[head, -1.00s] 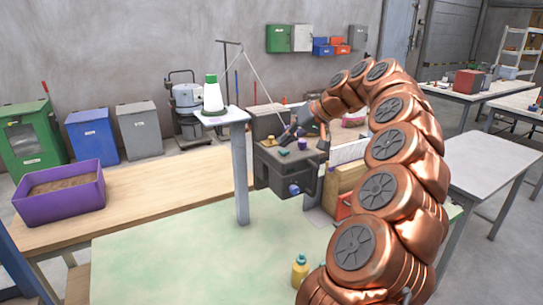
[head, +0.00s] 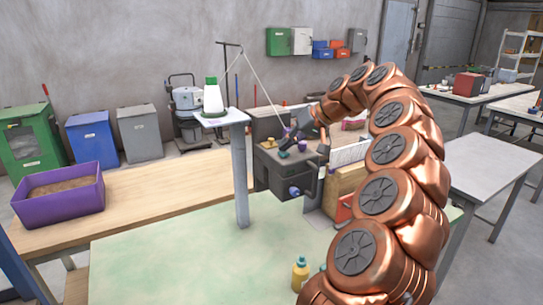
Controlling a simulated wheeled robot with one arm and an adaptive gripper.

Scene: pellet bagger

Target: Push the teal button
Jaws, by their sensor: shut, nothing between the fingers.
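The teal button (head: 283,154) is a small dark teal cap on the top of the grey machine (head: 272,174), near its middle. My gripper (head: 285,147) is shut and empty, with its fingertips pointing down and to the left. The tips appear right at or just above the teal button; I cannot tell if they touch it. A purple knob (head: 302,146) is just right of the teal button, and a yellow part (head: 267,142) is behind it to the left.
A post with a small shelf (head: 222,117) holding a white bottle with a green cap (head: 212,96) stands left of the machine. A purple bin (head: 60,194) sits on the wooden bench. A yellow bottle (head: 300,273) stands on the green table (head: 180,255).

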